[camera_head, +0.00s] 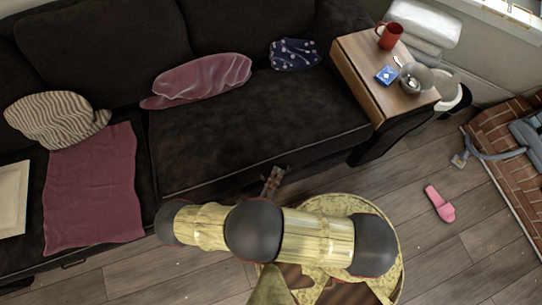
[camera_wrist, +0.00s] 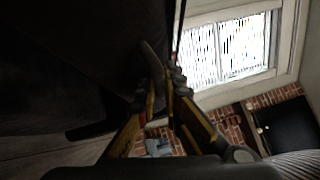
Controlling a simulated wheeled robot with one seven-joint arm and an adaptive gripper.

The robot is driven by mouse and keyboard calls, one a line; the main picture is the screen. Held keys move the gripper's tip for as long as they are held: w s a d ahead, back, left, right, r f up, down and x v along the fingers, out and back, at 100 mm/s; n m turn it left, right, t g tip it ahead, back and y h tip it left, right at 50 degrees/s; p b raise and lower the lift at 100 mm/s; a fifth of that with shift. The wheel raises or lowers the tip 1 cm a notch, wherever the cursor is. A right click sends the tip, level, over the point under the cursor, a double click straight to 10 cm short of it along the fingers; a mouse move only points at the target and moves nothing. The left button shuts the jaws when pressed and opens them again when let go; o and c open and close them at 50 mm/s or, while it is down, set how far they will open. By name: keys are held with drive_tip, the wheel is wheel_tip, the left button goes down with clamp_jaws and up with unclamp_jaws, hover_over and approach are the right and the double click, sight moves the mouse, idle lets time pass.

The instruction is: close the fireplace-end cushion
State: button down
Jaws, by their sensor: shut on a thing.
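The fireplace-end cushion (camera_head: 262,122) is the dark seat cushion at the right of the sofa in the head view. It looks flat, with a lighter piped front edge. My gripper (camera_head: 272,180) is at the sofa's front, just below that edge. In the wrist view my gripper's fingers (camera_wrist: 163,88) are closed together beside the dark sofa (camera_wrist: 70,60). A thin, curved dark handle (camera_wrist: 152,62) shows at the fingertips, and the fingers appear shut on it. The exact contact is dark and partly hidden by the fingers.
A wooden side table (camera_head: 358,68) holds a red mug (camera_head: 389,36), a blue box (camera_head: 386,75) and a bowl (camera_head: 416,79). A round patterned table (camera_head: 395,245) stands below my arm. A pink slipper (camera_head: 439,204) lies on the floor near the brick hearth (camera_head: 500,165).

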wheel_tip(320, 180, down, 18)
drive_tip(key=s+m+t+h+b, duration=0.1)
drive_tip(key=s+m+h+b, duration=0.1)
drive_tip(key=m, duration=0.2)
drive_tip(key=shift+s+d+f, duration=0.15)
drive_tip(key=shift+s+d, duration=0.15)
drive_tip(key=shift+d, duration=0.05)
drive_tip(key=c, duration=2.2)
unclamp_jaws()
drive_tip(key=shift+h, duration=0.3)
drive_tip(key=shift+a+r, duration=0.1)
drive_tip(key=shift+r, duration=5.05)
